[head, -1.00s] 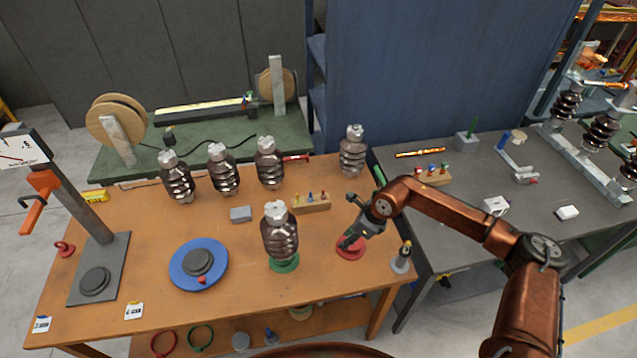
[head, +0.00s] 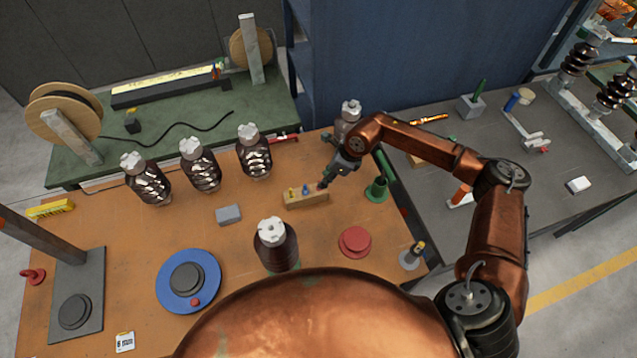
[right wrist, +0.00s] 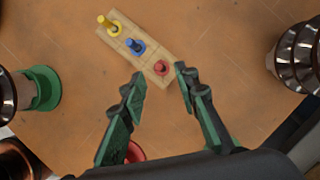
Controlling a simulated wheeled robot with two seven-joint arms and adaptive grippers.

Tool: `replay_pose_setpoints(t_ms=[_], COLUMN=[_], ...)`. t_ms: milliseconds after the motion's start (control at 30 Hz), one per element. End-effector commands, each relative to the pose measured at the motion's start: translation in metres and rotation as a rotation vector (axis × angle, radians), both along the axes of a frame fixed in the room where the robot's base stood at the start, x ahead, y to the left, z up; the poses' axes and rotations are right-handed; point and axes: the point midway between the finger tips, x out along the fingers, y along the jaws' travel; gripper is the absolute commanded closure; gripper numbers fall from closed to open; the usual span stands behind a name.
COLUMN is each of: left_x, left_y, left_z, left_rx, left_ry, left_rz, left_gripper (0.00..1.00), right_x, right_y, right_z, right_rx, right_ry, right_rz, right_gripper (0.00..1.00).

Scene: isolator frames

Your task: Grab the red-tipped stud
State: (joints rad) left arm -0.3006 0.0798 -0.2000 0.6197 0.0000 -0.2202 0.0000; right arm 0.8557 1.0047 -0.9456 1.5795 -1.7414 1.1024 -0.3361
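The red-tipped stud (right wrist: 162,68) stands in the near end of a small wooden block (right wrist: 112,36) in the right wrist view, beside a blue stud (right wrist: 134,46) and a yellow stud (right wrist: 107,22). In the head view the wooden block (head: 306,201) lies on the brown table, its right end close to my fingers. My right gripper (right wrist: 158,76) is open and empty, its fingertips apart on either side of the red stud in the picture. Whether they are level with it is unclear. It also shows in the head view (head: 326,181). My left gripper is not in view.
A brown insulator (head: 348,112) stands behind my right gripper, and a green cup-shaped stand (head: 376,191) is to its right. A red disc (head: 355,241) lies nearer. Another insulator (head: 277,245) stands front left. A grey block (head: 228,215) sits left of the studs.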

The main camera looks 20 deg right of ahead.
Motion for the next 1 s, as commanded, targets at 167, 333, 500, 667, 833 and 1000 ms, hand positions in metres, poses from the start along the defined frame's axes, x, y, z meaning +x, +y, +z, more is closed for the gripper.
replay_pose_setpoints(t_ms=[167, 333, 500, 667, 833, 1000], left_x=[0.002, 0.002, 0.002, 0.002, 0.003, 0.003], left_y=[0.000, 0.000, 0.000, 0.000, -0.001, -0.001], left_z=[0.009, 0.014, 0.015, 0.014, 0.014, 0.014], left_rx=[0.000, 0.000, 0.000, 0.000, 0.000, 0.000], left_ry=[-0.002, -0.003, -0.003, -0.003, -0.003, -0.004], left_rz=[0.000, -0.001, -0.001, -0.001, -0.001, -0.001], left_gripper=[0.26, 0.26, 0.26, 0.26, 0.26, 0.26], right_x=[0.005, 0.011, 0.013, 0.013, 0.013, 0.013], right_y=[0.008, 0.016, 0.018, 0.018, 0.018, 0.018], right_z=[-0.018, -0.040, -0.049, -0.049, -0.049, -0.049], right_rx=[0.001, 0.000, 0.000, -0.001, 0.000, 0.000], right_ry=[0.003, 0.001, -0.001, -0.001, -0.001, -0.001], right_rz=[-0.001, -0.004, -0.004, -0.003, -0.004, -0.004], right_gripper=[0.71, 0.71, 0.71, 0.71, 0.82, 0.94])
